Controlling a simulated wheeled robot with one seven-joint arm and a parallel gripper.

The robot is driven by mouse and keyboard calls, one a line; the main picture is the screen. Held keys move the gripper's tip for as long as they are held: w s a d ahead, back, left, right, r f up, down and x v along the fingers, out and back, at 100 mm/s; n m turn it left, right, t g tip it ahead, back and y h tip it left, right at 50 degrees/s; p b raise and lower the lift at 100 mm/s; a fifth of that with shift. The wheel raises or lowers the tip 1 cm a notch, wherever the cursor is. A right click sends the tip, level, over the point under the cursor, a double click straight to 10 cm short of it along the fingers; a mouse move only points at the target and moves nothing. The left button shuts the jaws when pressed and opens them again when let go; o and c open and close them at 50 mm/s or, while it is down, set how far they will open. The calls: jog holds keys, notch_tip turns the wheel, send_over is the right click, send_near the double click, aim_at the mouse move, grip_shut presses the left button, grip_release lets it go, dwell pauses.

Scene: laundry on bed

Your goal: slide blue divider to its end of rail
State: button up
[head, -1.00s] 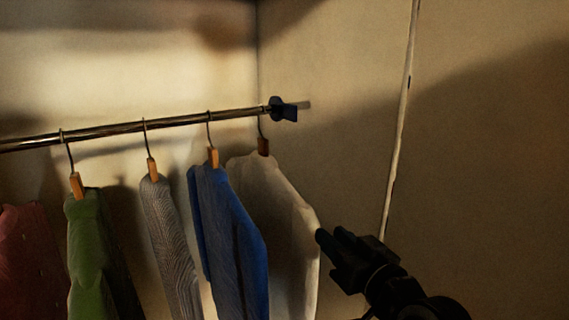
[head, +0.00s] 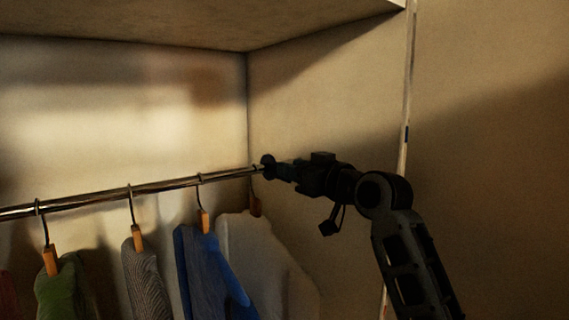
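The blue divider (head: 267,161), a dark disc that looks nearly black here, sits on the metal rail (head: 150,188) near its right-hand stretch, just right of the last hanger. My gripper (head: 285,171) is at the divider from the right, its fingertips touching or very close to the disc. The divider's tab is hidden by the fingers. I cannot tell whether the fingers are closed on it. The rail past the divider is hidden behind my gripper.
Hanging left of the divider are a white shirt (head: 255,260), a blue shirt (head: 205,275), a grey garment (head: 143,280) and a green garment (head: 65,295). A shelf (head: 220,25) is above. A closet side wall (head: 330,125) is behind my gripper.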

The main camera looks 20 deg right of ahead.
jog(key=shift+x, duration=1.75)
grip_shut()
